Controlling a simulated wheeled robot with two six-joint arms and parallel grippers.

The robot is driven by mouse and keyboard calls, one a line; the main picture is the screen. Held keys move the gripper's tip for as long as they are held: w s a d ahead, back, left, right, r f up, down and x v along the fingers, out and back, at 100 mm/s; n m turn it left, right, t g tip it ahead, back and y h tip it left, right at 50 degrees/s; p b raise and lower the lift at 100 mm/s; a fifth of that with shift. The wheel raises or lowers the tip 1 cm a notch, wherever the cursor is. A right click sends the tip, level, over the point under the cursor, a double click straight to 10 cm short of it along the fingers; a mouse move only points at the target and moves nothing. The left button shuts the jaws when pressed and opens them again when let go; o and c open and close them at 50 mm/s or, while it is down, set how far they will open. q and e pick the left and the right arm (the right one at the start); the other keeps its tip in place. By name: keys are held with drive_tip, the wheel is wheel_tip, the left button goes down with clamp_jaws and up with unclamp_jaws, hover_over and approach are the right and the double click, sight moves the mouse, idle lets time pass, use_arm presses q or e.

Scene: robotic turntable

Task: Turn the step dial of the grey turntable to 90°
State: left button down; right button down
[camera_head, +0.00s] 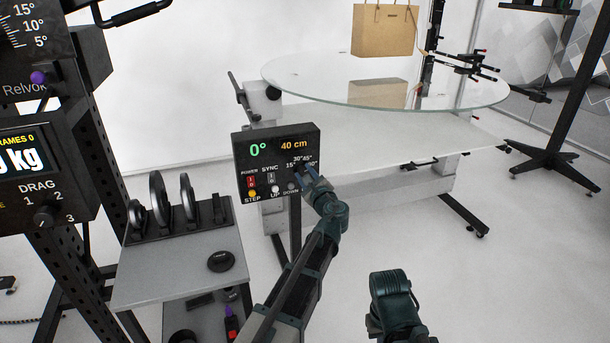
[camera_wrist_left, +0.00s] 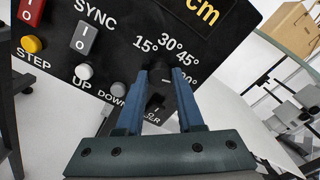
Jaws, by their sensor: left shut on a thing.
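The control box (camera_head: 272,155) of the turntable is black and shows 0° in green and 40 cm in yellow. Its step dial (camera_wrist_left: 160,74) is a small black knob with marks 15°, 30°, 45° and a partly covered 90° around it. My left gripper (camera_head: 306,174) is at the dial, and in the left wrist view its blue fingers (camera_wrist_left: 158,92) are shut on the knob.
On the box are a red power switch (camera_wrist_left: 32,10), a sync switch (camera_wrist_left: 87,40), a yellow step button (camera_wrist_left: 33,44) and a white up button (camera_wrist_left: 85,71). A grey cart (camera_head: 180,270) with black discs stands at left. A black stand (camera_head: 560,150) is at right.

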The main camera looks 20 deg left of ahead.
use_arm(q)
drive_tip(key=shift+m, duration=0.4)
drive_tip(key=c, duration=0.5)
unclamp_jaws()
drive_tip(key=shift+d, duration=0.1)
drive_tip(key=v, duration=1.3)
drive_tip(key=shift+s+d, duration=0.25)
drive_tip(key=shift+s, duration=0.05)
